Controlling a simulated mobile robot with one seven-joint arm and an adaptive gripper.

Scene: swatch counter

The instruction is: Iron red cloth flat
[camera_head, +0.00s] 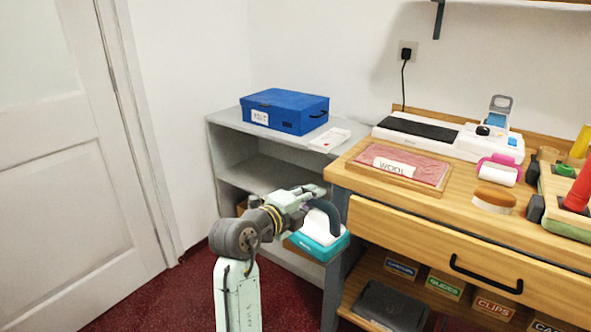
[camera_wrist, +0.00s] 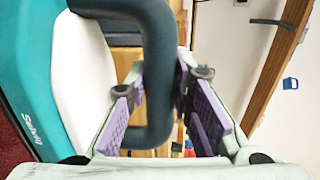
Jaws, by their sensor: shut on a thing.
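My gripper (camera_head: 316,203) is shut on the dark handle of a teal and white iron (camera_head: 322,240). It holds the iron in the air in front of the gap between the grey shelf and the wooden counter. In the wrist view the dark loop handle runs between the purple finger pads of my gripper (camera_wrist: 166,97), beside the white and teal body of the iron (camera_wrist: 85,75). A red cloth (camera_head: 432,171) lies in a shallow wooden frame on the counter's left end, with a white "WOOL" label on it. Its finer surface is hard to tell.
The wooden counter (camera_head: 470,225) has a drawer with a black handle. A white device with a dark pad (camera_head: 420,127), a pink-handled roller (camera_head: 499,170) and a round brush (camera_head: 494,199) stand near the cloth. A blue box (camera_head: 284,109) sits on the grey shelf unit (camera_head: 229,116).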

